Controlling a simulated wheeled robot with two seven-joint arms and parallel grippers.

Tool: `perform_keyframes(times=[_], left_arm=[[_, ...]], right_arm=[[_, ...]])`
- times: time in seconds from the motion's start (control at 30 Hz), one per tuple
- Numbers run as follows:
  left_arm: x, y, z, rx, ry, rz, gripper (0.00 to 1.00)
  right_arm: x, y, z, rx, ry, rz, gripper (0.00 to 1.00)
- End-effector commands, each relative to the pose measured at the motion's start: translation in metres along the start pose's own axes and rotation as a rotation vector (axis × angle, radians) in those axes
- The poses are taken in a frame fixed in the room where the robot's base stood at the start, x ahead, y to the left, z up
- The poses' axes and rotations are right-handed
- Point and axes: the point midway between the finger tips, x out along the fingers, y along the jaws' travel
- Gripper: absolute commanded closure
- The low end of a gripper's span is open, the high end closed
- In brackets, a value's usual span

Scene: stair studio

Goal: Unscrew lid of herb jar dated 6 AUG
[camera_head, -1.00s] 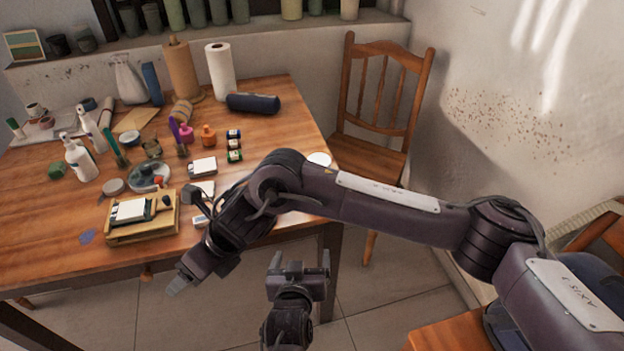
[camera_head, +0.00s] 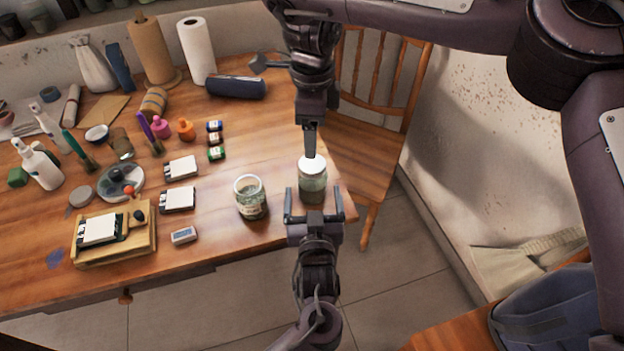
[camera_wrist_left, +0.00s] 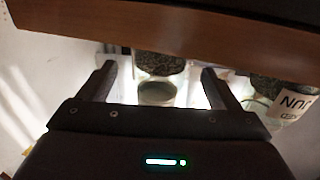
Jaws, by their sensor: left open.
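A glass herb jar with a white lid (camera_head: 312,187) stands near the table's front right corner. My left gripper (camera_head: 314,217) is open in front of it, with its fingers spread toward the jar's two sides. The left wrist view shows this jar (camera_wrist_left: 158,92) between the open fingertips, apart from both. My right gripper (camera_head: 310,150) points down at the lid from above, its tip overlapping the lid; contact and jaw opening are unclear. A second herb jar (camera_head: 250,197) stands to the left. Its label (camera_wrist_left: 294,104) appears upside down, apparently reading JUN. I cannot read a date on the lidded jar.
A small white-and-grey block (camera_head: 184,235) and white cards (camera_head: 178,199) lie left of the jars. A wooden stand (camera_head: 113,240) sits farther left. A wooden chair (camera_head: 372,165) is close to the table's right edge.

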Motion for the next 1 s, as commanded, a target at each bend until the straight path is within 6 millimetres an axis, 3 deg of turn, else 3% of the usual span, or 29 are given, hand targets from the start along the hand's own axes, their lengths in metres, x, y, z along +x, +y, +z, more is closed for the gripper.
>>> perform_keyframes(times=[0.1, 0.3, 0.67, 1.0], left_arm=[[0.021, 0.0, -0.001, 0.001, 0.002, 0.0, 0.15], [0.042, 0.0, 0.0, 0.0, 0.001, 0.0, 0.15], [0.047, 0.0, 0.0, -0.001, -0.001, 0.0, 0.15], [0.047, 0.0, 0.0, -0.001, -0.001, 0.0, 0.58]], right_arm=[[0.001, 0.0, 0.0, 0.0, 0.0, 0.0, 0.31], [0.001, 0.0, 0.0, 0.001, -0.001, 0.0, 0.31], [0.001, 0.0, 0.0, 0.0, -0.001, 0.0, 0.31], [0.001, 0.0, 0.0, 0.001, -0.001, 0.0, 0.31]])
